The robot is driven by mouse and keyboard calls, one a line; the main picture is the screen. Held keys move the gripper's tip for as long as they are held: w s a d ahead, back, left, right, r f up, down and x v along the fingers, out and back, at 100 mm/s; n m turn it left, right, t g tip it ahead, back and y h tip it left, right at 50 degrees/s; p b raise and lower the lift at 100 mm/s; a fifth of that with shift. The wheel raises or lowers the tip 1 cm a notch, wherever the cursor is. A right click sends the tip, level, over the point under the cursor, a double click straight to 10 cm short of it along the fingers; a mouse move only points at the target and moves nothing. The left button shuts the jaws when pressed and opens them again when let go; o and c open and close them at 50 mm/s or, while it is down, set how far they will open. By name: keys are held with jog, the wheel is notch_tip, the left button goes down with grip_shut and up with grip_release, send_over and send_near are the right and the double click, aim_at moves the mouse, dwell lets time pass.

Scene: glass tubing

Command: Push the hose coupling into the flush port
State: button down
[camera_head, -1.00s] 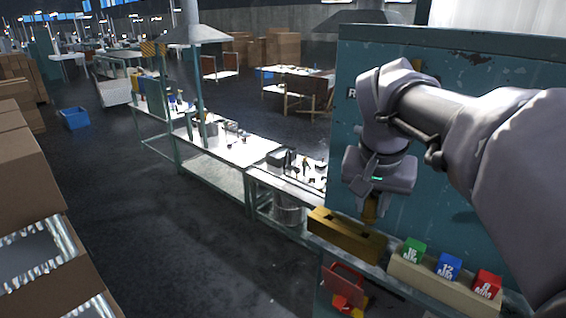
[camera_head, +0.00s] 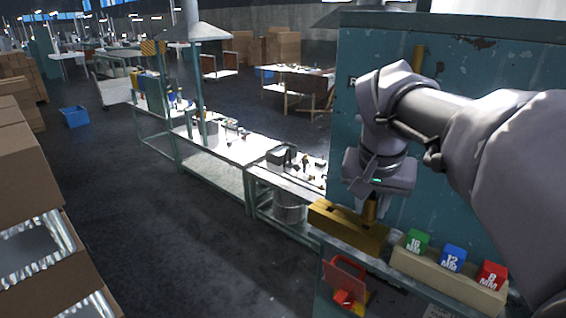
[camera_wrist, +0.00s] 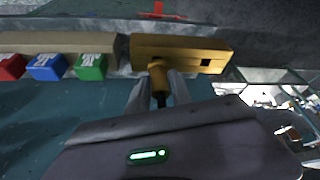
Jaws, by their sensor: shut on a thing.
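The hose coupling (camera_wrist: 158,72) is a short brass-coloured cylinder with a dark part behind it. My gripper (camera_wrist: 161,80) is shut on it, one pale finger on each side. In the head view the coupling (camera_head: 370,209) points down below my gripper (camera_head: 370,200), at the back edge of a brass-coloured block (camera_head: 345,229). The block also shows in the wrist view (camera_wrist: 185,46), with one dark square opening (camera_wrist: 207,62) to the right of the coupling. The coupling's front end overlaps the block in the picture; I cannot tell whether it touches or enters a port.
A beige holder (camera_head: 435,268) with green (camera_head: 417,242), blue (camera_head: 453,258) and red (camera_head: 491,275) marked blocks stands right of the brass block. A teal panel (camera_head: 470,130) rises behind. A red part (camera_head: 345,275) is below at the front.

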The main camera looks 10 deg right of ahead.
jog(key=shift+f+b, duration=0.55)
jog(key=shift+f, duration=0.15)
jog(key=c, duration=1.1)
grip_release()
jog(key=shift+o, duration=0.2)
jog(key=p+v, duration=1.2)
jog(key=v, duration=0.5)
jog(key=shift+s+p, duration=0.2)
jog(key=shift+p, duration=0.1)
jog(key=shift+a, duration=0.1)
jog(key=s+a+f+y+b, duration=0.1)
jog(key=s+a+f+b, duration=0.3)
jog(key=f+b, duration=1.1)
jog(key=s+a+f+n+t+y+b, duration=0.1)
jog(key=s+a+f+y+b, duration=0.1)
jog(key=f+b, duration=1.4)
jog(key=s+a+f+n+t+y+b, duration=0.1)
jog(key=s+a+f+b, duration=0.4)
jog(key=f+b, duration=1.1)
notch_tip(320, 180, down, 12)
jog(key=shift+s+a+f, duration=0.1)
jog(key=shift+s+a, duration=0.25)
jog(key=shift+a, duration=0.45)
